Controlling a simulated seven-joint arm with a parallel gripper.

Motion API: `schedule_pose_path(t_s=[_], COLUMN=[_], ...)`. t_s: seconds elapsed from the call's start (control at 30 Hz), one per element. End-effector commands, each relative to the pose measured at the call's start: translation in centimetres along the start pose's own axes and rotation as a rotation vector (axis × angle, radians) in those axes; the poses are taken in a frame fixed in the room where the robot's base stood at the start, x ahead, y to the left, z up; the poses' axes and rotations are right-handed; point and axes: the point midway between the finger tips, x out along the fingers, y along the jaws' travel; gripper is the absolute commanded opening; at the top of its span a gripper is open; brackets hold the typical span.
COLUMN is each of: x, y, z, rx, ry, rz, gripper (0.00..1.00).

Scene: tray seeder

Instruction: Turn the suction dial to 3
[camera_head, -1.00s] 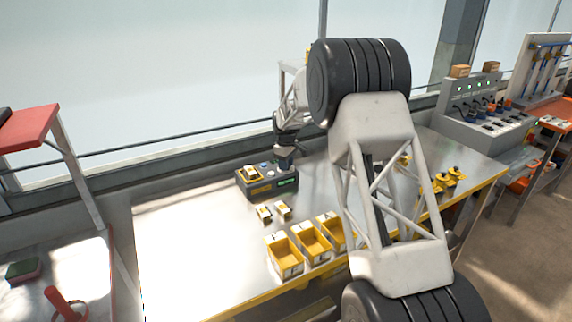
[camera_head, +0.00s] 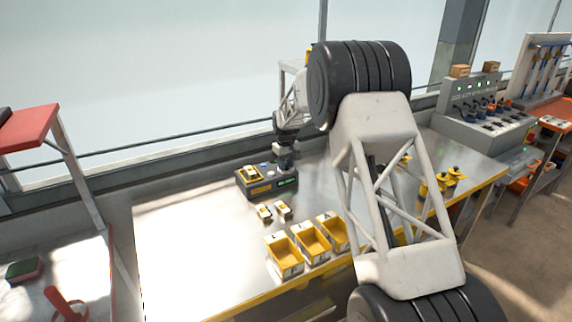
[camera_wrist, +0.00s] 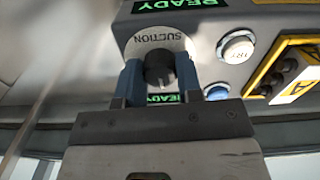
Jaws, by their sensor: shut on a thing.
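The suction dial (camera_wrist: 160,70) is a dark round knob on a pale disc marked SUCTION, in the middle of the wrist view. My gripper (camera_wrist: 160,82) has its two blue-grey fingers on either side of the knob and is shut on it. The dial's numbers cannot be made out, so its setting cannot be read. In the head view the tray seeder (camera_head: 262,184) is a small dark box on the metal table, and my gripper (camera_head: 285,162) is at its right end. There the dial is hidden by my gripper.
A white round button (camera_wrist: 237,48) sits beside the dial, and a green READY display (camera_wrist: 168,5) is above it. Yellow bins (camera_head: 312,240) stand at the table's front edge. Two small yellow-white pieces (camera_head: 265,212) lie before the seeder. The table's left part is clear.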

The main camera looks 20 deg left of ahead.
Motion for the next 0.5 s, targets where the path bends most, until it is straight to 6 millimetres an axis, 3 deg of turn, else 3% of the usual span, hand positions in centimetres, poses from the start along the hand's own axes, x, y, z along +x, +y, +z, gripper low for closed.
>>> schedule_pose_path(t_s=[0.5], x=[0.05], y=[-0.02], z=[0.00], rx=[0.099], ry=[0.000], rz=[0.000], gripper=[0.10])
